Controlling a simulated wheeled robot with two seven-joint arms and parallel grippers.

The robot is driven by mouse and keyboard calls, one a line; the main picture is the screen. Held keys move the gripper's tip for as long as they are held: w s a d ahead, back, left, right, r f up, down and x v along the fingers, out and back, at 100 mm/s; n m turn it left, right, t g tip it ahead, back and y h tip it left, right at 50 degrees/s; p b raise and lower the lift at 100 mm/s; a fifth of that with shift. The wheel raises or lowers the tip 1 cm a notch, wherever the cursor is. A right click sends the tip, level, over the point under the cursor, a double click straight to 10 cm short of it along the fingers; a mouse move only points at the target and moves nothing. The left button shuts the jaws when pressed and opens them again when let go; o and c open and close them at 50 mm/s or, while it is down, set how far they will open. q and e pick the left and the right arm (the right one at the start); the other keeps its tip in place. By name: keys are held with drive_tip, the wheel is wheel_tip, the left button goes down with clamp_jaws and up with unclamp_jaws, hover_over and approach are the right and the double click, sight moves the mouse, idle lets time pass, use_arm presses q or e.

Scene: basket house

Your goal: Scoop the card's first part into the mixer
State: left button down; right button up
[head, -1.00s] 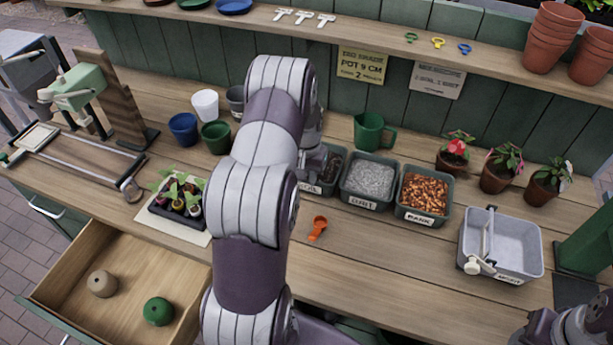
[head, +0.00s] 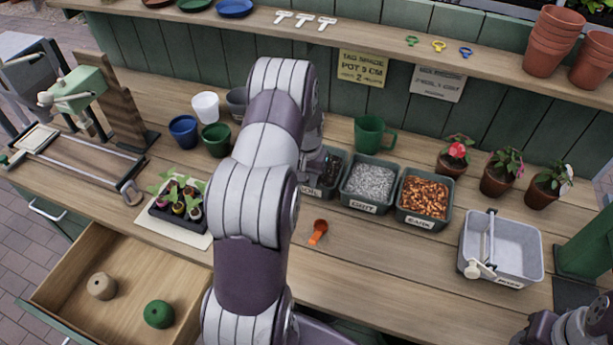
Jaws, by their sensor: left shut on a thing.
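The grey mixer tub (head: 518,243), with a white crank, stands at the right. The soil bin (head: 336,172), partly covered by my left arm, holds dark material. Beside it are the grit bin (head: 369,184) and the bark bin (head: 423,199). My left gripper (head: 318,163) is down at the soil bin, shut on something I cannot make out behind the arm. My right gripper is out of view.
A green mug (head: 370,133) stands behind the bins. Potted flowers (head: 500,171) stand behind the mixer. A seedling tray (head: 178,200) and cups are at the left. An open drawer (head: 125,280) juts out at front left. The bench between bins and front edge is mostly clear.

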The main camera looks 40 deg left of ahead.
use_arm(q)
drive_tip(key=r+p, duration=0.2)
drive_tip(key=p, duration=0.1)
drive_tip(key=shift+w+r+g, duration=0.15)
drive_tip(key=shift+w+g, duration=0.15)
wheel_tip(320, 180, up, 7)
drive_tip(key=p, duration=0.5)
drive_tip(key=shift+a+r, duration=0.1)
drive_tip(key=shift+r, duration=0.1)
drive_tip(key=shift+r+p, duration=0.4)
drive_tip(key=shift+s+r+p, duration=0.1)
drive_tip(key=shift+r+p, duration=0.25)
drive_tip(key=shift+r, duration=0.25)
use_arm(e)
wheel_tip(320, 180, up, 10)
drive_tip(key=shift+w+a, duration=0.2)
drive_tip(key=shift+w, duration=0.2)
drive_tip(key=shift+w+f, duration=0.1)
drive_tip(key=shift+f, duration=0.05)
